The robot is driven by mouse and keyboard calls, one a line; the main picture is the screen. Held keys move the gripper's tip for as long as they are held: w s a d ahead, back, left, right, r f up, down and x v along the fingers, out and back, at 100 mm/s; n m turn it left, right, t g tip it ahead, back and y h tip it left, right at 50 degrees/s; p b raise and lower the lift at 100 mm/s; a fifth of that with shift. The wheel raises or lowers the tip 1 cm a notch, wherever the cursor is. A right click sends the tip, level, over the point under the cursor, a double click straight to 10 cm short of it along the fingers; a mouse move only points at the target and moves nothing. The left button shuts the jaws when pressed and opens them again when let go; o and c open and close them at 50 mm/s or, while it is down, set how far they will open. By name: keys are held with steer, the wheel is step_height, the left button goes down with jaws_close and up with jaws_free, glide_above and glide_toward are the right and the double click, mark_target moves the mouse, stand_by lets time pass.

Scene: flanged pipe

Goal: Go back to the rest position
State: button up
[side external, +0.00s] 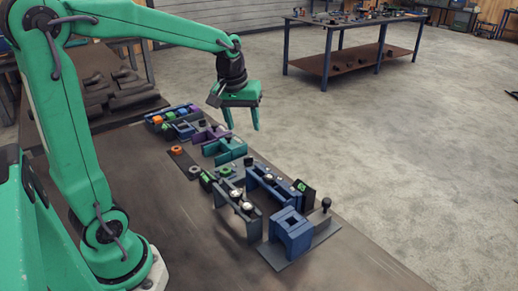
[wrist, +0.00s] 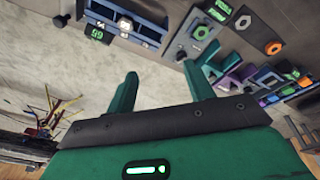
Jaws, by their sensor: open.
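My green gripper (side external: 243,118) hangs from the end of my arm above the far part of the workbench. Its two fingers point down and stand apart, with nothing between them. In the wrist view the gripper (wrist: 160,90) is also open and empty. A blue flanged fixture (side external: 290,232) sits on a dark plate at the near right of the bench. Beside it stand a grey bracket (side external: 238,212) and a long blue rail (side external: 270,186). The rail also shows at the top left of the wrist view (wrist: 130,22). No pipe can be told apart for certain.
A row of fixtures runs along the bench's right side, with a teal bracket (side external: 225,150), a purple bracket (side external: 211,135) and a blue tray (side external: 172,113). An orange nut (side external: 177,150) lies on a dark plate. The near bench surface (side external: 190,250) is bare. Another table (side external: 350,62) stands far behind.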

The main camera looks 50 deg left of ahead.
steer(key=s+d+m+t, duration=0.1)
steer(key=s+d+m, duration=0.3)
steer(key=s, duration=0.3)
steer(key=s+d+r+m+t, duration=0.1)
steer(key=s+d+m, duration=0.3)
steer(key=s, duration=0.4)
steer(key=shift+s+d+r+t+h, duration=0.2)
steer(key=shift+r+t+h, duration=0.1)
steer(key=shift+t, duration=0.2)
steer(key=shift+c, duration=2.2)
steer(key=w+a+f+m+g, duration=0.1)
steer(key=w+a+g, duration=0.1)
steer(key=w+a, duration=0.35)
steer(key=w+a+f+m+g, duration=0.1)
steer(key=w+a, duration=0.1)
steer(key=w, duration=0.7)
steer(key=w+a+f+g, duration=0.1)
steer(key=w+a+f, duration=0.2)
steer(key=w+a+f+m, duration=0.1)
steer(key=w+a+f, duration=0.2)
steer(key=a+f, duration=0.1)
steer(key=w+a+f+g, duration=0.1)
steer(key=w+a+f, duration=0.2)
steer(key=a+f, duration=0.1)
steer(key=shift+w+g, duration=0.2)
steer(key=shift+g, duration=0.1)
steer(key=shift+w+a+f+m, duration=0.1)
steer(key=shift+a+f+m, duration=0.2)
steer(key=shift+f, duration=0.1)
